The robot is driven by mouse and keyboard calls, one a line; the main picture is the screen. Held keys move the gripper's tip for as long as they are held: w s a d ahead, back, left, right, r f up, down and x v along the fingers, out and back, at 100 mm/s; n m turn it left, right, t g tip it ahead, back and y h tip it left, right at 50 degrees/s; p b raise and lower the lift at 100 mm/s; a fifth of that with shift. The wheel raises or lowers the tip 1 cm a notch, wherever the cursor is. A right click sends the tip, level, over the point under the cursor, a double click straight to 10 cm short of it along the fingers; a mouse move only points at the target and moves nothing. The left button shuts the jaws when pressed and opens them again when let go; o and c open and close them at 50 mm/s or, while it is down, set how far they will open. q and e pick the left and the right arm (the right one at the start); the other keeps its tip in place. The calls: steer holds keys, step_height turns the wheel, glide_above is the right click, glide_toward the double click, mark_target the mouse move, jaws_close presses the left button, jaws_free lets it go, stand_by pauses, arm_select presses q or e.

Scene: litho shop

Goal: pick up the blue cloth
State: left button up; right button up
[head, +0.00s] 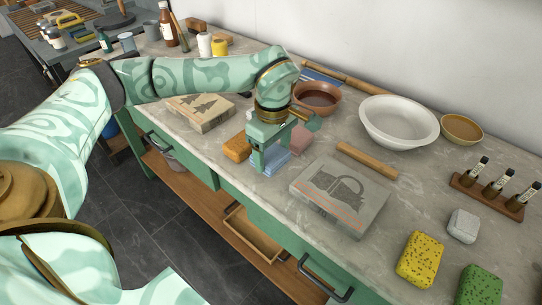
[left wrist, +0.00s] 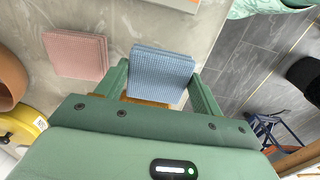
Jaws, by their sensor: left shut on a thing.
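The blue cloth (left wrist: 160,72) is a folded, waffle-textured square. In the left wrist view it sits between the two fingers of my left gripper (left wrist: 163,85), which is shut on it. In the head view the blue cloth (head: 270,162) shows low between the fingers of my left gripper (head: 270,160), near the front edge of the counter. I cannot tell whether it still touches the counter. My right gripper is not in view.
A pink cloth (head: 300,139) lies close by on the right, and an orange sponge (head: 237,148) on the left. A stone slab with a basket picture (head: 340,195) lies to the right. A brown bowl (head: 317,97) stands behind.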

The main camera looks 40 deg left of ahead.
arm_select(q)
steer(key=s+a+r+p, duration=0.1)
steer(key=s+r+p, duration=0.3)
steer(key=s+r, duration=0.5)
steer(key=s, duration=0.5)
steer(key=shift+a+r, duration=0.15)
steer(key=shift+r, duration=0.25)
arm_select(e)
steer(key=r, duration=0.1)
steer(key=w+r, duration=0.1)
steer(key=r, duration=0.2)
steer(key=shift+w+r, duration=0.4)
arm_select(q)
steer(key=shift+o, duration=0.3)
